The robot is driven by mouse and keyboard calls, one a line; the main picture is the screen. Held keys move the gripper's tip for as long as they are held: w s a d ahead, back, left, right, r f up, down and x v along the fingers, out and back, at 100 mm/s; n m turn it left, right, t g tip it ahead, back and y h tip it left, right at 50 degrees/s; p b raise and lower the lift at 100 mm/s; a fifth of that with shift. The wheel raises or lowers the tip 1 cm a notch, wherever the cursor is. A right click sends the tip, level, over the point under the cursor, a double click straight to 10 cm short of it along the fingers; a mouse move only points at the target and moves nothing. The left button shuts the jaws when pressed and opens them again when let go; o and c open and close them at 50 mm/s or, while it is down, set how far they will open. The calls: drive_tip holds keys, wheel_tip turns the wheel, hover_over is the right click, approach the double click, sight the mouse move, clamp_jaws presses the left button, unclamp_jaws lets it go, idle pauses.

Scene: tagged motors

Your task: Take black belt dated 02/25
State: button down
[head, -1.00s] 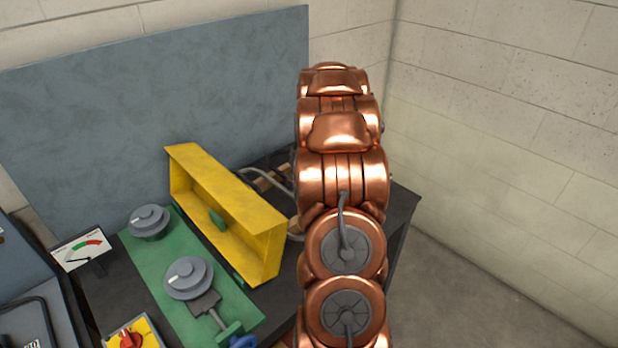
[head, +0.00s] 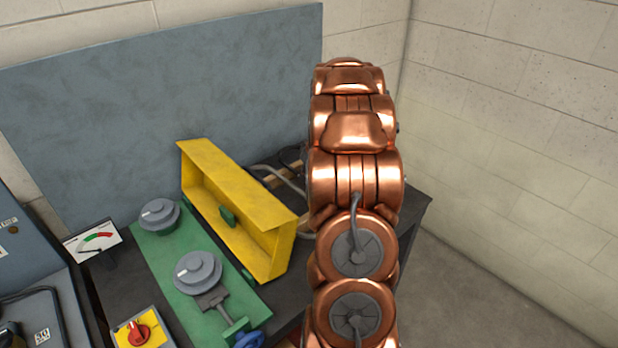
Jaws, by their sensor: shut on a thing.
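I cannot make out any black belt or a 02/25 date in the head view. My copper-coloured arm fills the middle right and covers part of the dark bench (head: 409,212). My gripper does not show, and whatever it may hold is hidden too. A green plate (head: 172,256) on the bench carries two grey pulleys, one at the back (head: 160,215) and one in front (head: 197,272). No belt shows around either pulley.
A yellow guard (head: 235,205) stands open beside the green plate. A dial gauge (head: 93,241) and a red rotary switch (head: 137,333) are at the left. A grey panel (head: 150,100) backs the bench. Bare floor (head: 470,290) lies to the right.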

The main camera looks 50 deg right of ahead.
wheel_tip(320, 180, up, 2)
drive_tip(key=shift+r+b, duration=0.25)
drive_tip(key=shift+b, duration=0.25)
drive_tip(key=s+a+b, duration=0.2)
drive_tip(key=s+a, duration=0.2)
drive_tip(key=s, duration=0.3)
drive_tip(key=s+a+r+b, duration=0.1)
drive_tip(key=s+a, duration=0.3)
drive_tip(key=s, duration=0.3)
drive_tip(key=shift+r+b, duration=0.2)
drive_tip(key=shift+b, duration=0.2)
